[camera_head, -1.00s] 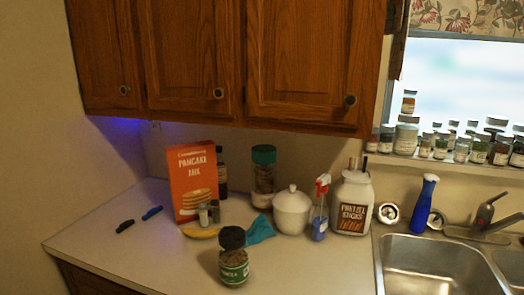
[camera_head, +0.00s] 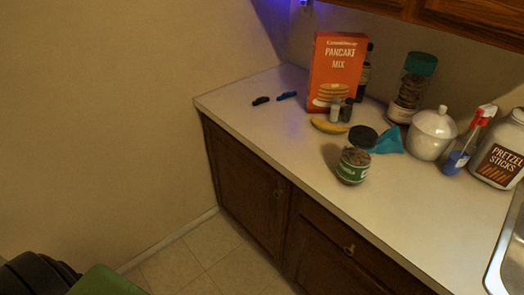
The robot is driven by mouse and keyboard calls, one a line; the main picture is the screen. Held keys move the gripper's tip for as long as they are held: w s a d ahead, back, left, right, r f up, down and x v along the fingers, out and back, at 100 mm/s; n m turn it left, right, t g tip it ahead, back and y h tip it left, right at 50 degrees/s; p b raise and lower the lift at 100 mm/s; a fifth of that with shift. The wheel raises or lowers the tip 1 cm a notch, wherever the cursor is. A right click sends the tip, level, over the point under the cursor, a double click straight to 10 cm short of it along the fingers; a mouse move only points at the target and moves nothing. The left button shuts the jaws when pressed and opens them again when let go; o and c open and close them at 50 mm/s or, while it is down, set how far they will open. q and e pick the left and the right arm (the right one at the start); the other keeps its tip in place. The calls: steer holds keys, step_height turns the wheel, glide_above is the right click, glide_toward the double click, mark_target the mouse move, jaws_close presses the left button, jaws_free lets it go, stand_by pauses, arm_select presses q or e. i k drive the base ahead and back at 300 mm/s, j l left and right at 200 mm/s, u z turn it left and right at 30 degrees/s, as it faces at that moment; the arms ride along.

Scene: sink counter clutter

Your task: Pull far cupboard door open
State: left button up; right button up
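Under the counter, the dark brown wooden cupboard door (camera_head: 243,185) at the far end, next to the wall, is shut. A small knob (camera_head: 278,192) shows faintly near its right edge. To the right and nearer is another dark wooden front with a lighter round knob (camera_head: 349,250), also closed. Only a strip of the upper cupboards (camera_head: 470,18) shows at the top right, and their doors are mostly out of frame. Neither of my grippers is in view.
The counter (camera_head: 255,115) holds a pancake mix box (camera_head: 337,65), a spice jar (camera_head: 356,155), a white lidded pot (camera_head: 431,133) and other clutter. Tiled floor (camera_head: 190,262) before the cupboards is clear. A black object (camera_head: 35,275) and a green one (camera_head: 105,282) fill the bottom left corner.

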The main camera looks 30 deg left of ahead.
mark_target(253, 192)
steer(key=u, duration=1)
